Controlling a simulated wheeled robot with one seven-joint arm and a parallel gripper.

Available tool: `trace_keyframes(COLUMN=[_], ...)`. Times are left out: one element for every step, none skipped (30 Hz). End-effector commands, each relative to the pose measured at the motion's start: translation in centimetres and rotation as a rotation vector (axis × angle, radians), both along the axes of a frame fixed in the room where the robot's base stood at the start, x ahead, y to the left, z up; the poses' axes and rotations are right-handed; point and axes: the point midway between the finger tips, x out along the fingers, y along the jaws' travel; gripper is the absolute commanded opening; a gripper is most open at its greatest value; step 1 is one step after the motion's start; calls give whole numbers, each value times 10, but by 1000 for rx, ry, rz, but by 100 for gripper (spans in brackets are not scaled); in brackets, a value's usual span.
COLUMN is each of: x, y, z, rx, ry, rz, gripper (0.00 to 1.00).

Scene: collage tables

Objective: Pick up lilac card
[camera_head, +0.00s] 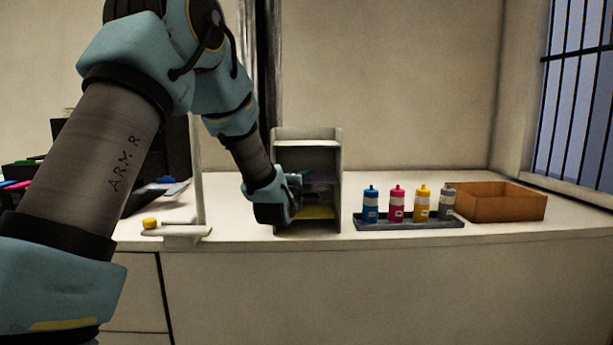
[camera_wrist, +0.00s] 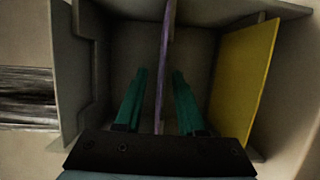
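The lilac card (camera_wrist: 165,45) is seen edge-on in the wrist view as a thin strip running between my two green fingers. My gripper (camera_wrist: 160,72) is open around it, with a gap on each side and neither finger touching it that I can see. In the head view my gripper (camera_head: 300,178) reaches into the grey shelf unit (camera_head: 336,150) from the left. Only a dim lilac patch of the card (camera_head: 322,181) shows there, at the middle shelf, partly hidden by my gripper.
A yellow card (camera_head: 318,212) lies on the shelf below; it also shows in the wrist view (camera_wrist: 242,80). A dark tray (camera_head: 410,224) of coloured bottles and an orange-brown box (camera_head: 505,207) stand to the right. A white stand (camera_head: 180,232) is left of the shelf.

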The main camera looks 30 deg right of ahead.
Motion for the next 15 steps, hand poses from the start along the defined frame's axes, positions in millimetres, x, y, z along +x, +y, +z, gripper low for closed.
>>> trace_keyframes(x=[0,0,0,0,0,0,0,0,0,0,0,0,0,0,0], y=[0,0,0,0,0,0,0,0,0,0,0,0,0,0,0], z=[-1,-1,-1,-1,-1,-1,-1,-1,-1,-1,-1,-1,-1,-1,-1], rx=[0,0,0,0,0,0,0,0,0,0,0,0,0,0,1], ry=[0,0,0,0,0,0,0,0,0,0,0,0,0,0,1], rz=[0,0,0,0,0,0,0,0,0,0,0,0,0,0,0], gripper=[39,39,39,38,34,30,26,23,18,15,12,7,4,0,0])
